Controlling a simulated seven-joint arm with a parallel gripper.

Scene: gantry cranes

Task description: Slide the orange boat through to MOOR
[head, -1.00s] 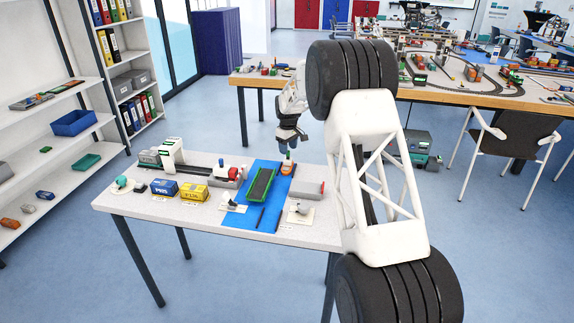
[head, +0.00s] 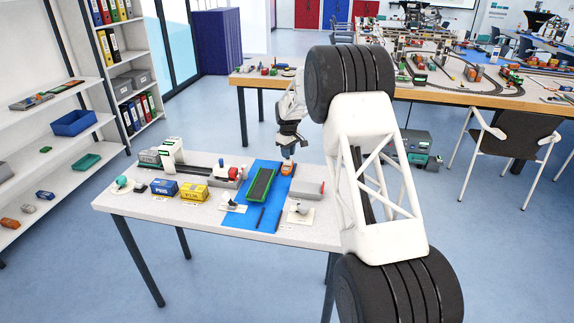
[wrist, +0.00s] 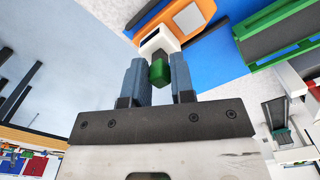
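The orange boat (head: 287,170) sits at the far right corner of the blue strip (head: 240,217). In the wrist view the orange boat (wrist: 196,14) shows its white cabin and a green post (wrist: 159,70) nearest the camera. My gripper (head: 288,156) is right above the boat, fingers pointing down, and covers its cabin in the head view. In the wrist view my gripper's fingers (wrist: 160,77) stand on either side of the green post. I cannot tell whether they touch it. No MOOR marking is legible.
A green-walled dark channel (head: 260,186) lies on the blue strip beside the boat. A grey block (head: 307,188) stands to the right. Two dark bars lie on the strip's near part. Blue (head: 164,187) and yellow (head: 195,191) boxes stand to the left.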

